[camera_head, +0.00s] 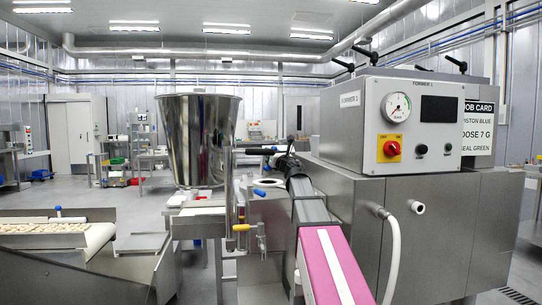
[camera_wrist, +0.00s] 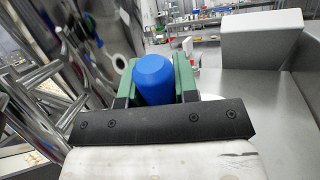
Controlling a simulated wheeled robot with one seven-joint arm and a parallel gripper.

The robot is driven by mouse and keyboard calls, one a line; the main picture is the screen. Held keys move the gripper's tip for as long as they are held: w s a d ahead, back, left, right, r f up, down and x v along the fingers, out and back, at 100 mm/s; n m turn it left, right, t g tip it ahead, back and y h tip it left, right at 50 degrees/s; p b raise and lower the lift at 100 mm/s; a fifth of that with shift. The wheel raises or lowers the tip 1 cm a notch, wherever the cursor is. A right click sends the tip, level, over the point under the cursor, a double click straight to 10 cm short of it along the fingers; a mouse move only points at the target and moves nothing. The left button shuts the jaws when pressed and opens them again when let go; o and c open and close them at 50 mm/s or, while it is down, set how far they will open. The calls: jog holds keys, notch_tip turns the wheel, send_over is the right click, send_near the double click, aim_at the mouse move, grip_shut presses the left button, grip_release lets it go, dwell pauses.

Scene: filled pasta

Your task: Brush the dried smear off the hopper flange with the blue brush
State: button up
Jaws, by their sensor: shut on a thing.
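In the wrist view my gripper (camera_wrist: 153,72) has green fingers shut on a blue rounded thing, which I take for the blue brush (camera_wrist: 153,80). Its bristles are hidden. The steel hopper (camera_head: 200,140) stands left of centre in the head view; shiny curved metal also fills the left of the wrist view. A pale ring with a dark opening (camera_head: 268,182), possibly the flange, lies right of the hopper. No smear can be made out.
The former machine (camera_head: 415,125), with a gauge and red knob, stands at the right; a white hose (camera_head: 393,250) hangs in front. A yellow handle (camera_head: 241,228) sits below the hopper. A conveyor (camera_head: 60,233) carries pasta at the left. A pale box-shaped part (camera_wrist: 262,36) shows in the wrist view.

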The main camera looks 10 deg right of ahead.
jog(key=shift+r, duration=0.15)
jog(key=shift+r, duration=1.35)
jog(key=shift+r, duration=0.1)
